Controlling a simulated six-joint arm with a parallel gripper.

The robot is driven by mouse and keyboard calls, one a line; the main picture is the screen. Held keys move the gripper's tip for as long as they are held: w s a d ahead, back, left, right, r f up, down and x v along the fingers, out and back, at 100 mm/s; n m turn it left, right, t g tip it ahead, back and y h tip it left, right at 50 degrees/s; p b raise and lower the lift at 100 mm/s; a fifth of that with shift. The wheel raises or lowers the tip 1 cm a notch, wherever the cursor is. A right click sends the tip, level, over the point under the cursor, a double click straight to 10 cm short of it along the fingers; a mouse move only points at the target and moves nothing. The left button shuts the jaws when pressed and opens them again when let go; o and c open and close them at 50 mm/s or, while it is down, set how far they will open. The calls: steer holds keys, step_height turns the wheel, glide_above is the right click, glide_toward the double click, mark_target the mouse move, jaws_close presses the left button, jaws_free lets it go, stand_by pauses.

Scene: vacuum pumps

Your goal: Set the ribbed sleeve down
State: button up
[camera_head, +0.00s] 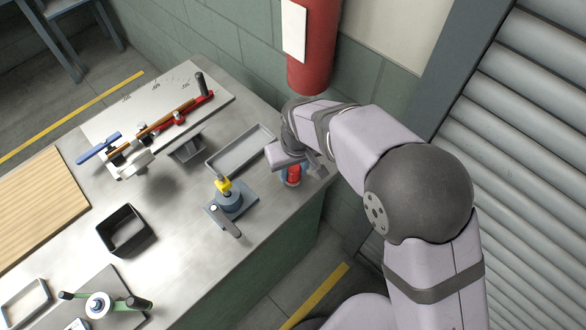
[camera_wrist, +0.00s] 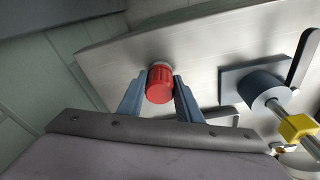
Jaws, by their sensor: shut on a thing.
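The ribbed sleeve (camera_wrist: 160,86) is a short red cylinder with fine ribs and a paler end. In the wrist view it sits between the two grey-blue fingers of my gripper (camera_wrist: 161,78), which is shut on it. In the head view the red sleeve (camera_head: 293,175) shows below my gripper, near the right edge of the metal bench (camera_head: 185,245). The wrist partly hides it there. I cannot tell whether its lower end touches the bench.
A blue-grey pump fixture with a yellow collar (camera_head: 223,185) stands left of the sleeve. A shallow grey tray (camera_head: 240,150) lies behind it. A black open box (camera_head: 125,232) and a tilted white board (camera_head: 150,95) with tools are farther left. A red cylinder (camera_head: 314,50) hangs on the wall.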

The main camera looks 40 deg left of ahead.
steer(key=shift+f, duration=0.25)
stand_by(0.3)
steer(key=o, duration=1.2)
steer(key=shift+o, duration=0.2)
steer(key=shift+s+d+r+b, duration=0.15)
steer(key=shift+r+b, duration=0.25)
steer(key=shift+r, duration=0.8)
steer(key=shift+d+r+b, duration=0.2)
steer(key=shift+r+b, duration=0.25)
steer(key=shift+r, duration=0.8)
steer(key=shift+s+d+r+b, duration=0.15)
steer(key=shift+r+b, duration=0.25)
steer(key=shift+r, duration=0.8)
steer(key=shift+w, duration=0.1)
jaws_close()
